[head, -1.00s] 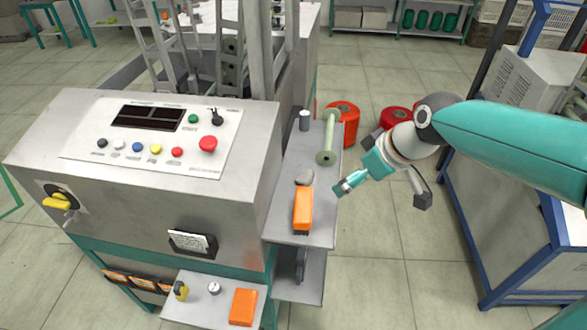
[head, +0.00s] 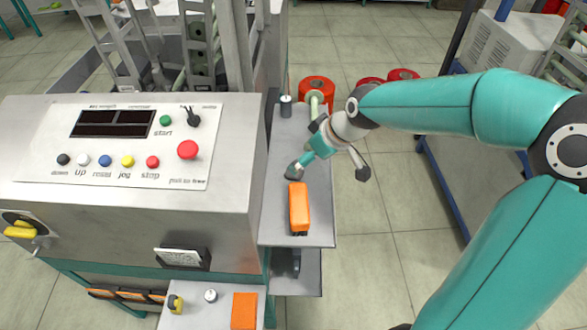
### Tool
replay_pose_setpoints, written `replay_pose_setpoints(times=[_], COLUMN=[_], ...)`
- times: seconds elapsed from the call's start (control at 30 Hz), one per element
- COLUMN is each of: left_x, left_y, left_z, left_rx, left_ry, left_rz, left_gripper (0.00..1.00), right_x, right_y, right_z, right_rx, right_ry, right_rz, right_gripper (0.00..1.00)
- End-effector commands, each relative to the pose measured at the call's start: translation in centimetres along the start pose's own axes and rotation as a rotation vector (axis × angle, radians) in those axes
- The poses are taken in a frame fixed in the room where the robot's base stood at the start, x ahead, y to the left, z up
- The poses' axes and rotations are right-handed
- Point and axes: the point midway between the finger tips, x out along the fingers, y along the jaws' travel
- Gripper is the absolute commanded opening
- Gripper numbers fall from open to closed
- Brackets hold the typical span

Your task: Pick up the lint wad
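The lint wad (head: 292,173) looks like a small grey lump on the side shelf (head: 316,222), just behind an orange-handled brush. My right gripper (head: 331,169) is over the shelf's right edge with its two fingers spread wide. Its left finger is at the lump and partly covers it; I cannot tell whether they touch. Its right finger hangs out past the shelf edge over the floor. Nothing shows between the fingers. My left gripper is not in view.
The orange brush (head: 298,206) lies close in front of the lump. A pale green bobbin (head: 316,103) and a small grey cylinder (head: 286,106) stand farther back on the shelf. The machine's control panel (head: 130,140) rises directly to the left.

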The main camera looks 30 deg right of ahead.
Motion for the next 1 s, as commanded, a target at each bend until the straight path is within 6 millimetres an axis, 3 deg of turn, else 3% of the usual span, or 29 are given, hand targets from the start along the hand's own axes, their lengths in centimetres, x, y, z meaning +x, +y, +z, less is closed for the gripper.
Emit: replay_pose_setpoints(times=[0.1,0.37,0.7,0.97,1.0], left_x=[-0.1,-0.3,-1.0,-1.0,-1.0], left_y=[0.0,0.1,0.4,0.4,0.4], left_z=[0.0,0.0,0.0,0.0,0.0], left_rx=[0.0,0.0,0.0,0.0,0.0], left_ry=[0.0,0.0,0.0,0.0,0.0], left_rz=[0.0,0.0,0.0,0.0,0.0], left_gripper=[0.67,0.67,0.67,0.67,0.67], right_x=[1.8,3.4,7.6,7.9,7.9], right_y=[-0.1,0.0,0.3,0.3,0.3], right_z=[0.0,0.0,0.2,0.1,0.1], right_rx=[-0.002,-0.002,-0.002,-0.003,-0.003], right_ry=[-0.003,-0.002,-0.002,0.001,0.001], right_rz=[-0.002,-0.002,-0.002,-0.001,-0.001], right_gripper=[0.98,0.98,0.98,0.98,0.93])
